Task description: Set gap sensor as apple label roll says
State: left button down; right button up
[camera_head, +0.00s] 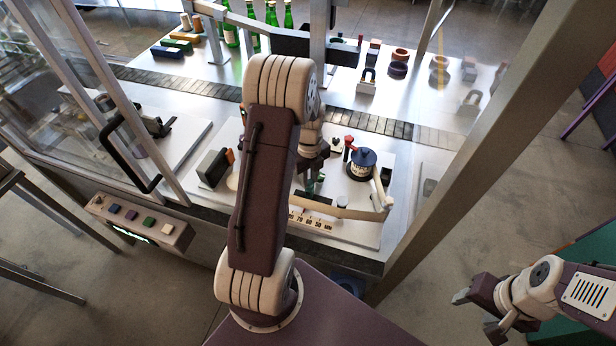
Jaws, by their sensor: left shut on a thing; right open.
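My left gripper (314,184) reaches down behind my own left arm, low over the labelling plate. It is shut on a small part just above a pale scale strip (312,221) with printed numbers and "MM". This part looks like the gap sensor, but it is mostly hidden. Some scale numbers are readable; the setting is not. A roll with a dark blue top and a printed pale side (361,166) stands to the right of the gripper. Its print is too small to read. My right gripper (474,312) is open and empty at the lower right, away from the machine.
A slatted conveyor (370,119) runs behind the plate. Green bottles (271,14), coloured blocks (176,44) and rings (399,62) stand beyond it. A control box with coloured buttons (136,221) is at the front left. A thick frame post (478,130) rises right of the plate.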

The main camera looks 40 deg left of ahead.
pick_arm(q)
jog(key=d, duration=0.1)
jog(key=w+d, duration=0.1)
jog(key=d, duration=0.1)
jog(key=w+d, duration=0.1)
jog(key=d, duration=0.1)
jog(key=shift+d+r, duration=0.15)
jog(key=shift+d, duration=0.05)
jog(key=c, duration=1.6)
grip_release()
jog(key=o, duration=0.4)
jog(key=shift+d, duration=0.15)
jog(key=shift+o, duration=0.2)
notch_tip(320, 180, up, 9)
jog(key=b, duration=0.1)
jog(key=shift+d+b, duration=0.2)
jog(key=shift+b, duration=0.1)
